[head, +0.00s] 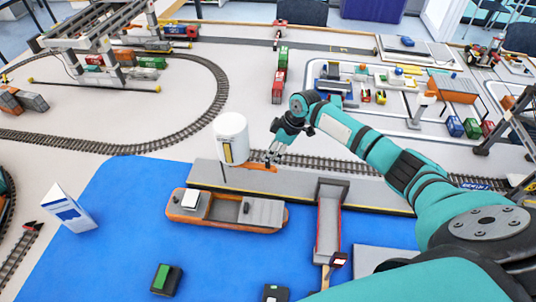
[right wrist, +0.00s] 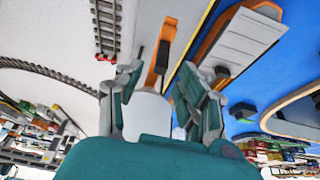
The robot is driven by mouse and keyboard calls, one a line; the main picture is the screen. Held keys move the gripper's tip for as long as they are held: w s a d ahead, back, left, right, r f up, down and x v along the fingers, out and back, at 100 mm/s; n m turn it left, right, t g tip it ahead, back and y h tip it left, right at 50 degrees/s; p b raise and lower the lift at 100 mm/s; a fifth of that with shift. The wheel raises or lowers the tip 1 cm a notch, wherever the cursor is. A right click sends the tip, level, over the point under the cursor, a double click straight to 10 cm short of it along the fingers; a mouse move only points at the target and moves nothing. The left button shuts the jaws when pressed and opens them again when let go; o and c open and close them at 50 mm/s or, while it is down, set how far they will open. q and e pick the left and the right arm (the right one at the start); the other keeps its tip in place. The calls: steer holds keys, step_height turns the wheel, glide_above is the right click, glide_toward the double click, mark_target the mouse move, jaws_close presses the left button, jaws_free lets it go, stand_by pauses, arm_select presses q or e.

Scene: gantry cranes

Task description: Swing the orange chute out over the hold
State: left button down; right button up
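The orange chute (head: 260,167) sticks out from the foot of the white silo (head: 231,140) and points right along the grey quay, beside the ship. My right gripper (head: 270,158) is at the chute, close to the silo. In the right wrist view its fingers (right wrist: 158,76) are spread, with the chute (right wrist: 155,72) showing between them and a dark peg on it. Contact with the chute cannot be told. My left gripper is not in view.
A railway track (head: 330,165) runs behind the quay (head: 385,195). A grey-and-red ramp-like structure (head: 328,225) stands right of the ship. A white-and-blue sail-like block (head: 70,208) and a green-topped dark block (head: 166,279) are on the blue area. A gantry crane (head: 95,40) stands far left.

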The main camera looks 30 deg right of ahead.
steer(key=shift+x, duration=2)
jaws_close()
